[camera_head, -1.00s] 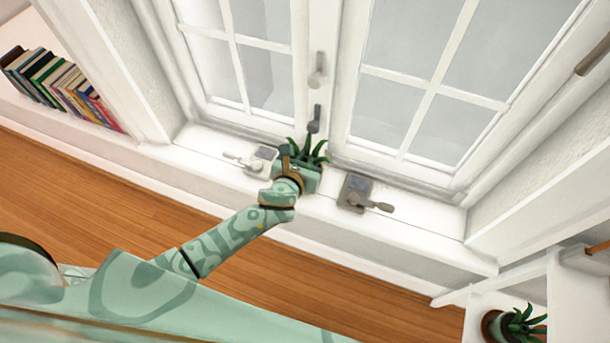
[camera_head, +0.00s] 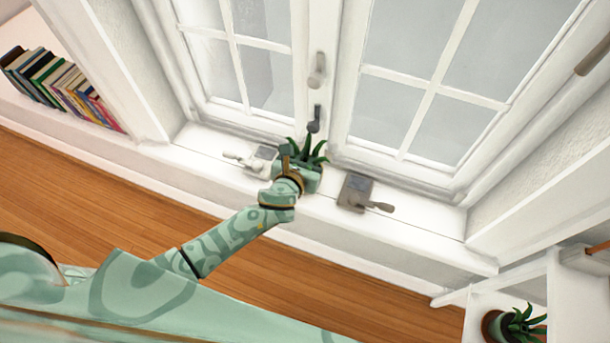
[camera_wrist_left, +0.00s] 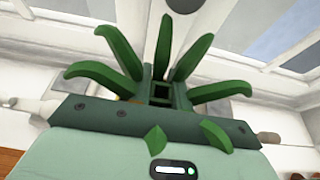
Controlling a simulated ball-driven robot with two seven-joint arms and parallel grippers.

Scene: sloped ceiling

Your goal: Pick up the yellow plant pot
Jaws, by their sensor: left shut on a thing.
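A potted plant with spiky green leaves (camera_head: 312,151) is at the window sill, in front of the window's middle post. My left gripper (camera_head: 296,166) is at the plant, shut on its pot. The pot's body is mostly hidden behind the gripper, and I cannot make out its full colour in the head view. In the left wrist view the green leaves (camera_wrist_left: 163,48) fan out beyond my gripper (camera_wrist_left: 160,93), with only a small yellowish patch beside it. I cannot tell whether the pot touches the sill. My right gripper is not in view.
Books (camera_head: 62,88) stand at far left. Another potted plant (camera_head: 520,325) is at bottom right. The window (camera_head: 420,80) is close behind.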

